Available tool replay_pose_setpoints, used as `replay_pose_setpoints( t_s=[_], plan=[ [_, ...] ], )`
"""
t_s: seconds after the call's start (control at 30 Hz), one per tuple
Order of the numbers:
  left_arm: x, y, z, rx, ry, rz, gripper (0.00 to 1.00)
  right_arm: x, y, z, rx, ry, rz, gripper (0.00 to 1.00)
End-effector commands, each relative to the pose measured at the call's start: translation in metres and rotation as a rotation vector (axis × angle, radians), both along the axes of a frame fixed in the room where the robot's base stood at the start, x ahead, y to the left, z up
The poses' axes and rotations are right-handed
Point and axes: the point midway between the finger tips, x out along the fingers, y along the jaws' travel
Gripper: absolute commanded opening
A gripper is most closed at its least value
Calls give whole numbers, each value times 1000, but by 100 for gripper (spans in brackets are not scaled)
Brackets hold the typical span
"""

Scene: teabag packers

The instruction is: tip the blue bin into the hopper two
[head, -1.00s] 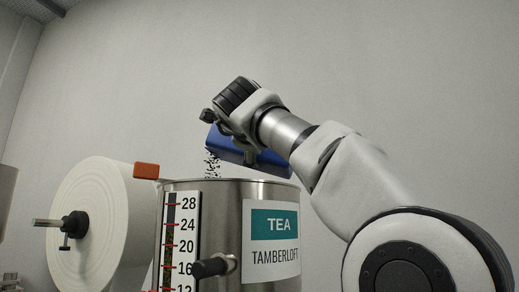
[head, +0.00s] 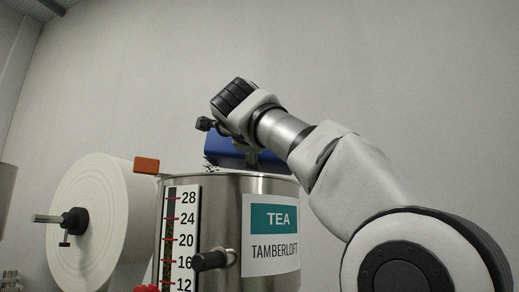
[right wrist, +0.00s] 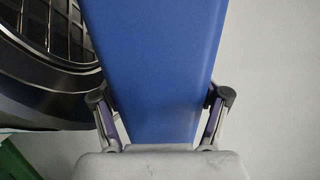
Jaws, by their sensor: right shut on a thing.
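The blue bin (head: 226,150) is tilted over the rim of the steel hopper (head: 222,215), which carries a TEA TAMBERLOFT label (head: 270,236). A few dark bits show at the bin's left edge, just above the rim. My right arm comes in from the right above the hopper. In the right wrist view the blue bin (right wrist: 155,70) fills the middle, and my right gripper (right wrist: 163,105) is shut on it, one finger on each side. In the head view my arm covers part of the bin. My left gripper is in neither view.
A large white roll (head: 92,222) on a spindle stands left of the hopper. An orange block (head: 147,165) sits by the hopper's left rim. A scale (head: 181,240) and a dark knob (head: 209,261) are on the hopper's front. A dark round grid (right wrist: 50,40) shows at upper left in the wrist view.

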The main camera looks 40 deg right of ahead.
Motion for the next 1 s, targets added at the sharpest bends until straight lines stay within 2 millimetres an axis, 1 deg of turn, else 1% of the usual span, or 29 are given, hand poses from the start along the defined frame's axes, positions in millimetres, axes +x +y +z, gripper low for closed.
replay_pose_setpoints(
  t_s=[0.43,0.7,1.0],
  plan=[
    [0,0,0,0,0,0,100,0,0,1,-5,3,0,10],
    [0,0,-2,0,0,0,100,3,3,-6,-102,118,0,10],
    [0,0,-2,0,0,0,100,4,3,-6,-112,132,0,10]
  ],
)
